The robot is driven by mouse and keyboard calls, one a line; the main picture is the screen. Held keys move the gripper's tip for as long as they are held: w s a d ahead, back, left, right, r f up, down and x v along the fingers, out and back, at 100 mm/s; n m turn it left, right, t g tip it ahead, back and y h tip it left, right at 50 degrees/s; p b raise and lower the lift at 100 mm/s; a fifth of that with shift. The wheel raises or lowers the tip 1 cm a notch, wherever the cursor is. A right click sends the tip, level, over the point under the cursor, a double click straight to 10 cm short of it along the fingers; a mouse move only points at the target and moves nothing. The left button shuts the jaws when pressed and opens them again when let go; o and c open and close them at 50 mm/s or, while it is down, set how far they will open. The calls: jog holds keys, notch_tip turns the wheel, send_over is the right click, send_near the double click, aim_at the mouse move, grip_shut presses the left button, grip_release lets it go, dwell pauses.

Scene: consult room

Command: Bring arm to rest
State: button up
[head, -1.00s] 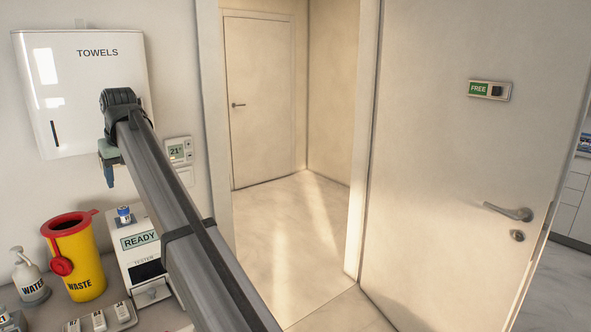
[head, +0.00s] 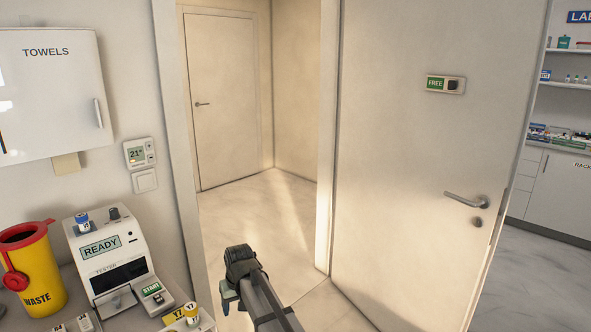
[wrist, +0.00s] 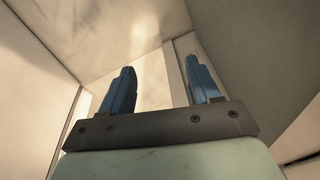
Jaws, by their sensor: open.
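My gripper (wrist: 161,88) shows in the wrist view with its two blue fingers apart and nothing between them. In the head view my arm reaches up from the bottom edge, and its end is low in the middle, in front of the doorway floor. The fingers are mostly hidden there behind the arm's end; a small greenish part shows at its left side. The gripper appears clear of the counter and of the open door (head: 400,180).
The tester (head: 108,262) reading READY stands on the counter at left, a blue-capped vial on it. Yellow-labelled Y7 items (head: 184,316) sit in front. A yellow waste bin (head: 38,275) and towel dispenser (head: 50,100) are farther left. The doorway floor (head: 265,215) is clear.

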jog(key=s+d+f+m+g+h, duration=0.1)
jog(key=s+d+f, duration=0.4)
jog(key=d+f, duration=0.3)
jog(key=s+d+f+m+g, duration=0.1)
jog(key=s+d+f+g, duration=0.1)
jog(key=s+d+f, duration=0.65)
jog(key=s+d+f+m+g+h, duration=0.15)
jog(key=d+f, duration=0.35)
jog(key=f, duration=0.7)
jog(key=s+d+f+g, duration=0.1)
jog(key=s+d+f, duration=0.3)
jog(key=s, duration=0.6)
jog(key=s+d+f+m+g, duration=0.1)
jog(key=s+d+f, duration=0.3)
jog(key=s, duration=0.6)
jog(key=s+d+f+m+g, duration=0.1)
jog(key=s+d+f, duration=0.3)
jog(key=s, duration=0.6)
jog(key=shift+d+f+g+y, duration=0.25)
jog(key=shift+d+g+y, duration=0.2)
jog(key=shift+d+g, duration=0.1)
